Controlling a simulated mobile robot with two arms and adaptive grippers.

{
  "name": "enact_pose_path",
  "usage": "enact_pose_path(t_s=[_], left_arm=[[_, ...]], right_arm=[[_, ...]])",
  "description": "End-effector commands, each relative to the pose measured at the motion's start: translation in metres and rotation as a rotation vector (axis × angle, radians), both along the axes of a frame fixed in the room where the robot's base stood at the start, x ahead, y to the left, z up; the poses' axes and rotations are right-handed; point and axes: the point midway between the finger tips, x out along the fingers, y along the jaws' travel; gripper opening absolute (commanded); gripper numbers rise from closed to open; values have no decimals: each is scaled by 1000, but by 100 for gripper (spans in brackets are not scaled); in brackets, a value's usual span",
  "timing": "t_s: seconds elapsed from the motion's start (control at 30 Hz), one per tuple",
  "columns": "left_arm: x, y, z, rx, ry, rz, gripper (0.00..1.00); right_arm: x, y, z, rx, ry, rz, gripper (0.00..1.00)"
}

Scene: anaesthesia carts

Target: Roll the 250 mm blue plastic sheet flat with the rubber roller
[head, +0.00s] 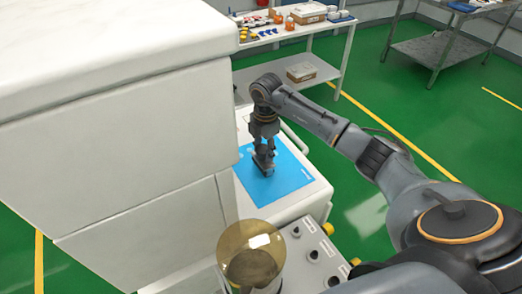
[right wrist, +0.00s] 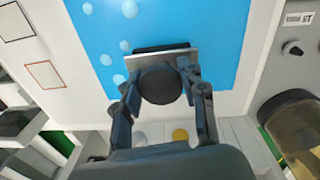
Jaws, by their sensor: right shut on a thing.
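The blue plastic sheet (head: 287,172) lies on a white cart top. In the right wrist view the sheet (right wrist: 215,30) has several pale round spots, like bubbles, along its left part. My right gripper (head: 264,152) is over the sheet. Its fingers are shut on the dark round handle of the rubber roller (right wrist: 160,84). The roller's metal plate and black edge lie across the sheet just beyond the handle. I cannot tell whether the roller presses on the sheet. In the head view the gripper mostly hides the roller. My left gripper is not in view.
A tall white cabinet (head: 120,110) stands close to the left of the sheet. A yellowish transparent dome (head: 250,262) and a panel of black knobs (head: 312,252) are in front. A white shelf table (head: 300,70) with bottles and boxes stands behind. Green floor lies to the right.

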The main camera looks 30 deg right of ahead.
Motion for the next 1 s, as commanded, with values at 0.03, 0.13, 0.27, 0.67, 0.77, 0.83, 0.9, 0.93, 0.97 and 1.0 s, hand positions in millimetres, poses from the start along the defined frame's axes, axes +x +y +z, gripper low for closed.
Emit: enact_pose_path(t_s=[0.03, 0.13, 0.27, 0.67, 0.77, 0.83, 0.9, 0.93, 0.97, 1.0], left_arm=[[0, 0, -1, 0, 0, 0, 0], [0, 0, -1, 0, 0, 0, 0], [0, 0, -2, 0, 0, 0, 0], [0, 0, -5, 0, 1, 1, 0], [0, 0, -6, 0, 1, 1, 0], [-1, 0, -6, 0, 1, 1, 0], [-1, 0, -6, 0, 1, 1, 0], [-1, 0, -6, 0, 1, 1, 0], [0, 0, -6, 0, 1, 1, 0], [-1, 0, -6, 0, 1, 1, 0]], right_arm=[[0, -4, 0, -2, 0, -2, 16], [0, -10, 0, -2, 0, -3, 16], [-1, -16, 0, -2, -1, -2, 16], [-1, -30, -1, -1, -1, -3, 16], [-2, -36, -1, -1, -1, -2, 16], [-2, -38, -1, -1, -1, -2, 16], [-2, -39, -1, -1, -1, -2, 16], [-2, -40, -1, -1, -1, -2, 16], [-2, -40, -1, -1, -1, -2, 16], [-2, -41, -1, -2, -1, -2, 16]])
